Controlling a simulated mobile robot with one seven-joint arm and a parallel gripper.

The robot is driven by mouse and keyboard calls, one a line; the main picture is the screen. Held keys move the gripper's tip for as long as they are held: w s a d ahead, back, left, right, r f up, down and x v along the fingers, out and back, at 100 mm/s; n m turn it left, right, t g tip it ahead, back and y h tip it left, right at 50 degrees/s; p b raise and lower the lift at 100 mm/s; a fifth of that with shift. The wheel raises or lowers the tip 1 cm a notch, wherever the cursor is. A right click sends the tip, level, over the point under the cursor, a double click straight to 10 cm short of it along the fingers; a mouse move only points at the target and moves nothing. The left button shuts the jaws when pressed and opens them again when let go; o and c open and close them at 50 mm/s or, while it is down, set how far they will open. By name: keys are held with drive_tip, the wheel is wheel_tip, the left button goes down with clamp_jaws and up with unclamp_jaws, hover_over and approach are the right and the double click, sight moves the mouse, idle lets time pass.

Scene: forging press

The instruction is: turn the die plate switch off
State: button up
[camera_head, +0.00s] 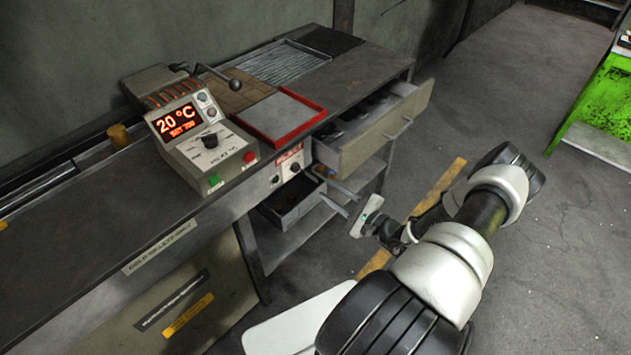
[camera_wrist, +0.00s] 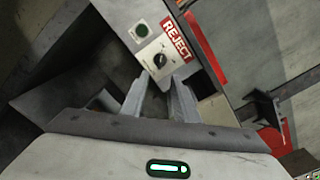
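A small white switch plate with a black rotary knob (camera_wrist: 160,60) shows in the wrist view, below a red REJECT label (camera_wrist: 176,41). In the head view this knob (camera_head: 295,168) is on the bench front under the red-edged tray. The small print on its plate is too fine to read, so I cannot confirm it is the die plate switch. My gripper (camera_wrist: 160,82) is open and empty, its two fingers apart and pointing at the knob. In the head view my gripper (camera_head: 325,189) is to the lower right of the plate, apart from it.
A control box (camera_head: 205,150) reading 20 °C has a black knob, a green button and a red button. A green button (camera_wrist: 142,30) is beside the switch plate. An open upper drawer (camera_head: 385,130) juts out near my gripper, and a lower drawer (camera_head: 290,203) is open below.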

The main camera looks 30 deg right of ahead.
drive_tip(key=v, duration=0.7)
idle(0.3)
